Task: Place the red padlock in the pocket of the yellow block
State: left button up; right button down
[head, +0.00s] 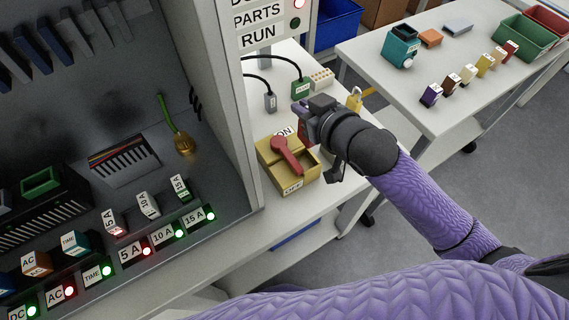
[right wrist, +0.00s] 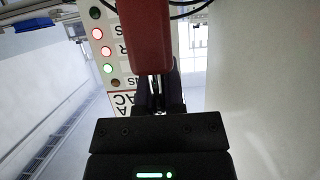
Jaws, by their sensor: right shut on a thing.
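The red padlock (right wrist: 147,38) fills the top middle of the right wrist view, with its metal shackle between my fingers. My right gripper (right wrist: 155,95) is shut on it. In the head view my right gripper (head: 308,122) is above the back right of the yellow block, and the padlock is mostly hidden there; a dark reddish edge shows at the gripper's left. The yellow block (head: 294,187) stands on the white bench, with a red lever (head: 286,152) on top and ON and OFF labels. Its open pocket (head: 308,165) is right of the lever. My left gripper is not in view.
The grey cabinet wall (head: 225,100) rises close to the block's left. Behind the block are a green connector (head: 300,90), a grey connector (head: 270,101) and a beige terminal strip (head: 321,78). A brass padlock (head: 355,99) is beyond my wrist. A side table (head: 430,105) holds several small parts.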

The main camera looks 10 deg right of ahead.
notch_tip(320, 180, down, 9)
jog(key=b, duration=0.3)
jog(key=shift+d+b, duration=0.1)
jog(key=shift+b, duration=0.25)
jog(key=shift+f, duration=0.25)
jog(key=shift+r, duration=0.15)
jog(key=c, duration=0.7)
grip_release()
jog(key=shift+c, duration=0.2)
